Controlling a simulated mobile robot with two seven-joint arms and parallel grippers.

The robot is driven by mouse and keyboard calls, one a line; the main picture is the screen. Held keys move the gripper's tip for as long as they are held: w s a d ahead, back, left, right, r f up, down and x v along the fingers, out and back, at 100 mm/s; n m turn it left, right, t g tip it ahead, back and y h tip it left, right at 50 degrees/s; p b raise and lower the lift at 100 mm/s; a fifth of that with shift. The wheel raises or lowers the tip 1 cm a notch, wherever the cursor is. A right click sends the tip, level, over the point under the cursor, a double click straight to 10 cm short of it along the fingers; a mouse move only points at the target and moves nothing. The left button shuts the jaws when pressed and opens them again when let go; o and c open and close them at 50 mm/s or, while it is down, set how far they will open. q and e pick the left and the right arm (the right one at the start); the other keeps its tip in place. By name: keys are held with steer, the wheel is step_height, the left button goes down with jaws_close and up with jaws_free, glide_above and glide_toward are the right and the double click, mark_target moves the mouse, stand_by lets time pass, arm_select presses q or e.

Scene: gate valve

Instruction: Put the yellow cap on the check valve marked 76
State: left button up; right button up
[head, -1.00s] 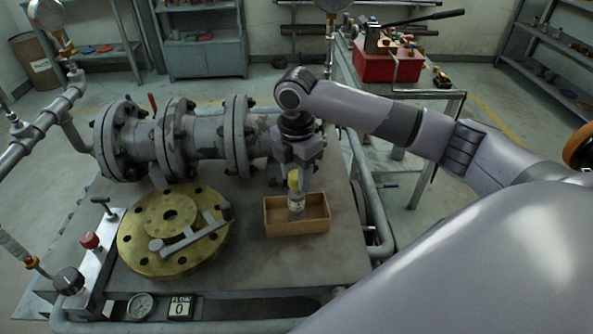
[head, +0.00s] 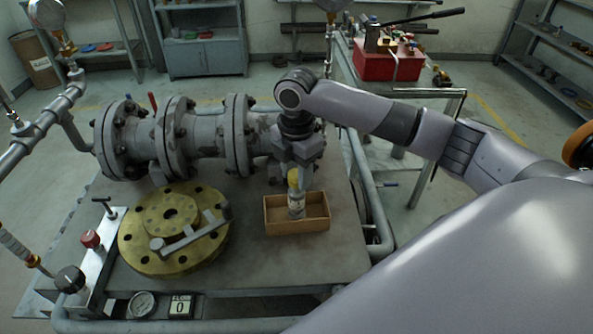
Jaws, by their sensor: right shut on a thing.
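The yellow cap (head: 293,178) is at the fingertips of my right gripper (head: 295,174), which is shut on it and points down. Directly below it, a small pale cylindrical part with a label (head: 297,203) stands upright in an open wooden box (head: 297,228). It may be the check valve, but I cannot read a 76 on it. The cap looks very close to its top; I cannot tell whether it is seated. The fingers partly hide the cap. My left gripper is not in view.
A grey flanged pipe (head: 205,135) runs along the back of the bench. A brass flange with a grey wrench (head: 175,235) lies left of the box. A control panel (head: 90,265) stands at the left edge. The bench right and front of the box is clear.

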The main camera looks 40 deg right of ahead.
steer(key=shift+f, duration=0.9)
stand_by(1.9)
steer(key=o, duration=1.6)
steer(key=shift+c, duration=0.2)
steer(key=shift+r, duration=0.1)
steer(key=shift+r, duration=3.9)
